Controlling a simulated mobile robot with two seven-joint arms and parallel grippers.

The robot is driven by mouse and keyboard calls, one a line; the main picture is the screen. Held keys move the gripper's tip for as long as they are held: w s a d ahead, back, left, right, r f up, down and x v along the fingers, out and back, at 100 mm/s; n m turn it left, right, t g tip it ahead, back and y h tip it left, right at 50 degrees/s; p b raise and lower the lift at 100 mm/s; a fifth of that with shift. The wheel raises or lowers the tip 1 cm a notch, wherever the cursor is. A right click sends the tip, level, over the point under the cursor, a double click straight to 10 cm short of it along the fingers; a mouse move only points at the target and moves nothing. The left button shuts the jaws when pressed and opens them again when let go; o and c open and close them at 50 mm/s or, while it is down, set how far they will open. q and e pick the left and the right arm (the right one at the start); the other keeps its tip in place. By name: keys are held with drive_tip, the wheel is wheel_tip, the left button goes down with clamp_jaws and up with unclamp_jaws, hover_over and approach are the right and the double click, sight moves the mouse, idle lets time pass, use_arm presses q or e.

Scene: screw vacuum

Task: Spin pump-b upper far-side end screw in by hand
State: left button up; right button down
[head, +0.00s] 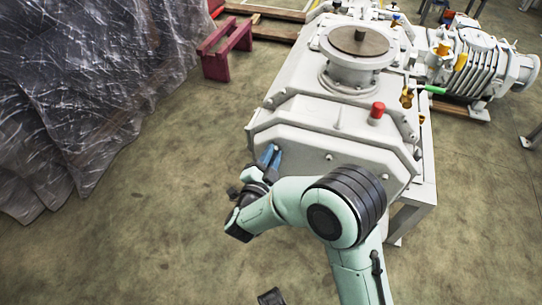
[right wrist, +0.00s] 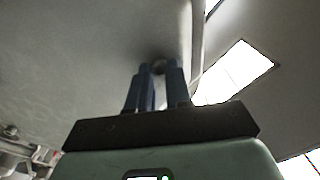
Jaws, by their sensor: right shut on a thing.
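The pump (head: 340,130) is a large pale grey machine on a stand, its end plate facing me. My right gripper (head: 271,156) reaches the upper left part of that end plate with its blue fingers. In the right wrist view the two blue fingers (right wrist: 160,76) point at the grey plate (right wrist: 85,45) and are closed around a small dark screw head (right wrist: 159,66) at the plate, near its edge. The fingers hide most of the screw, so how deep it sits cannot be told.
A red cap (head: 377,110) and a round flange (head: 358,46) stand on top of the pump. Brass valves (head: 406,97) sit on its right side. A red stand (head: 226,50) and plastic-wrapped goods (head: 85,85) are at the left. The floor (head: 150,230) between is clear.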

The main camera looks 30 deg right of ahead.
use_arm(q)
drive_tip(key=shift+w, duration=0.15)
use_arm(e)
drive_tip(key=shift+a+f, duration=0.1)
use_arm(q)
drive_tip(key=shift+a, duration=0.1)
use_arm(e)
drive_tip(key=c, duration=1)
unclamp_jaws()
drive_tip(key=shift+c, duration=0.2)
use_arm(q)
drive_tip(key=s, duration=0.1)
drive_tip(key=s+d+r+p, duration=0.1)
drive_tip(key=shift+s+d+r+g+p, duration=0.2)
drive_tip(key=shift+s+r+g+p, duration=0.05)
drive_tip(key=shift+s+g+p, duration=0.05)
use_arm(e)
drive_tip(key=v, duration=1.3)
drive_tip(key=shift+s, duration=0.25)
